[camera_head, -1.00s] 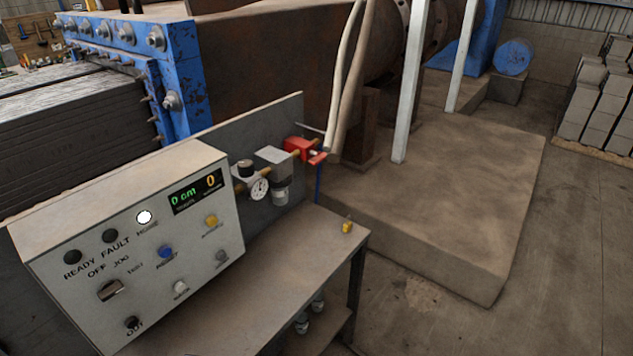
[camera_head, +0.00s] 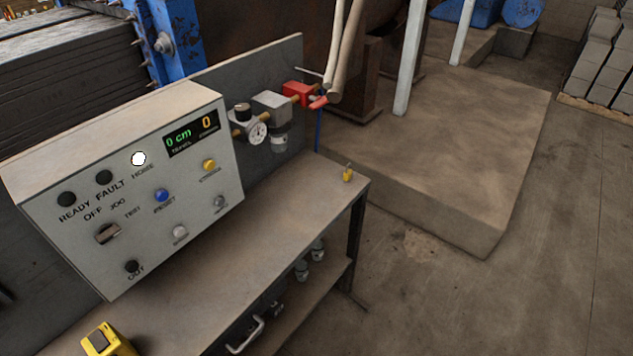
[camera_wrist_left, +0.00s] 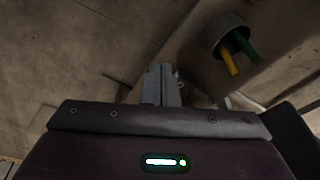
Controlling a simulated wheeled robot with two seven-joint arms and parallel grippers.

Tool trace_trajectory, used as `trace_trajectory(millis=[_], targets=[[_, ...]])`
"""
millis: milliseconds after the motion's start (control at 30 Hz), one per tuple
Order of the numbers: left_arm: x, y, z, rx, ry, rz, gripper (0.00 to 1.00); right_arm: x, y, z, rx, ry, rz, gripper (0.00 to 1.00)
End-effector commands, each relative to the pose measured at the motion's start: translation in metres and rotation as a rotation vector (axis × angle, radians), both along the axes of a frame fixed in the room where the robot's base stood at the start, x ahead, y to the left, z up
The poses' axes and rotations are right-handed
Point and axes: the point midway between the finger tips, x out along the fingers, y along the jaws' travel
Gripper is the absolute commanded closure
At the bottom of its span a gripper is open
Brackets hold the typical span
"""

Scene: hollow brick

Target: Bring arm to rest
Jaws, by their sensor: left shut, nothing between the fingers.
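My left gripper (camera_wrist_left: 162,85) shows in the left wrist view. Its two grey fingers are shut together with nothing between them. Beyond it lies a brown, dusty surface, and a round grey holder (camera_wrist_left: 226,32) with a yellow and a green item in it stands to the upper right, apart from the fingers. Neither arm shows in the head view. My right gripper is in neither view.
A grey control box (camera_head: 130,190) with a lit display stands on a metal bench (camera_head: 270,235). The floor (camera_head: 560,260) at right is clear.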

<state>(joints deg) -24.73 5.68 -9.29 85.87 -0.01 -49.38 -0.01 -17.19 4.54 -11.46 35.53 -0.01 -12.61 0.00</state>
Motion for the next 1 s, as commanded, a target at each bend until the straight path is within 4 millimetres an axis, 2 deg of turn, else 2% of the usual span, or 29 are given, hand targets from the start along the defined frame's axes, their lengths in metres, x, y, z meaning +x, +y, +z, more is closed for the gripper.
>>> trace_trajectory(millis=[33, 100, 200, 300, 400, 500, 600, 1000], targets=[[-0.018, 0.002, -0.035, 0.003, 0.022, -0.003, 1.0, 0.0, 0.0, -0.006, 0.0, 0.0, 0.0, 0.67], [-0.043, 0.006, -0.073, 0.005, 0.038, -0.007, 1.0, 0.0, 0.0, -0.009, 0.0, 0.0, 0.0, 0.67], [-0.083, 0.013, -0.121, 0.008, 0.06, -0.012, 1.0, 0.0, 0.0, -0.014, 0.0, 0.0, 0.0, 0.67], [-0.124, 0.021, -0.156, 0.011, 0.08, -0.015, 1.0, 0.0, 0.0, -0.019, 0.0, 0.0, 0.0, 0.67], [-0.157, 0.027, -0.177, 0.013, 0.092, -0.019, 1.0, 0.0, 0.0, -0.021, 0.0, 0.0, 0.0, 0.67], [-0.178, 0.032, -0.188, 0.014, 0.099, -0.022, 1.0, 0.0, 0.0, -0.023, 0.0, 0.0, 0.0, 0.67], [-0.189, 0.034, -0.192, 0.015, 0.102, -0.024, 1.0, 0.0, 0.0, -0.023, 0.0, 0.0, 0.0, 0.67], [-0.191, 0.035, -0.192, 0.016, 0.103, -0.024, 1.0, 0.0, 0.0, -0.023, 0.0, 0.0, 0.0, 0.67]])
